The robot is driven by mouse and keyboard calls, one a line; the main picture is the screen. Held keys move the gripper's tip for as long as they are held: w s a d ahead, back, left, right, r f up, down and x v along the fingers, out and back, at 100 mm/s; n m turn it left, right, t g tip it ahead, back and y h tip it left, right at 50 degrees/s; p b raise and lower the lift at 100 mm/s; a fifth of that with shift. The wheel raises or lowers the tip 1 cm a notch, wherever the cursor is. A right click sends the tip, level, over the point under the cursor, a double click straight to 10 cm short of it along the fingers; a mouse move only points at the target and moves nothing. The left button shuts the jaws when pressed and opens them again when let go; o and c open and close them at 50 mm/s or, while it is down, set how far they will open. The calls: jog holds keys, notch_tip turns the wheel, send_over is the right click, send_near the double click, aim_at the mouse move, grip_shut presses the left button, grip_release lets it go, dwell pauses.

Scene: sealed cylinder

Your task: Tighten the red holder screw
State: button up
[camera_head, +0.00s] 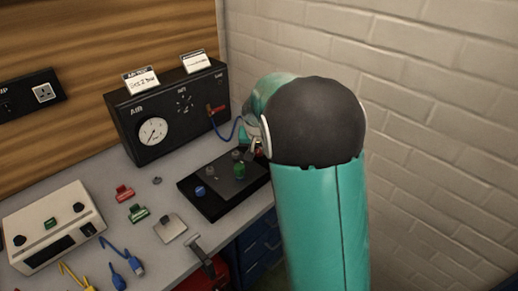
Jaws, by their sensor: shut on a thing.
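The black holder plate (196,203) lies on the grey bench, left of my arm. A blue screw (200,190) and a green screw (239,170) stand on it. A small red part, the red holder screw (258,151), shows at the plate's far right end, beside my arm. My gripper (256,146) is down at this red screw and shut on it. Only a sliver of the gripper shows; my teal and black arm hides most of it, and hides how the screw sits in the holder.
A black air panel (170,112) with a gauge and a blue hose (227,133) stands behind. Red (124,193) and green (138,213) connectors, a square metal plate (170,229) and a beige box (52,226) lie left. A brick wall rises on the right.

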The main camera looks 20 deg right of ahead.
jog(key=m, duration=0.2)
jog(key=m+g+h, duration=0.1)
jog(key=m, duration=0.1)
jog(key=m+h, duration=0.1)
jog(key=m, duration=0.1)
jog(key=shift+w+a+r, duration=0.2)
jog(key=shift+w, duration=0.1)
dwell(0.3)
jog(key=o, duration=0.9)
jog(key=shift+o, duration=0.5)
jog(key=shift+f, duration=0.1)
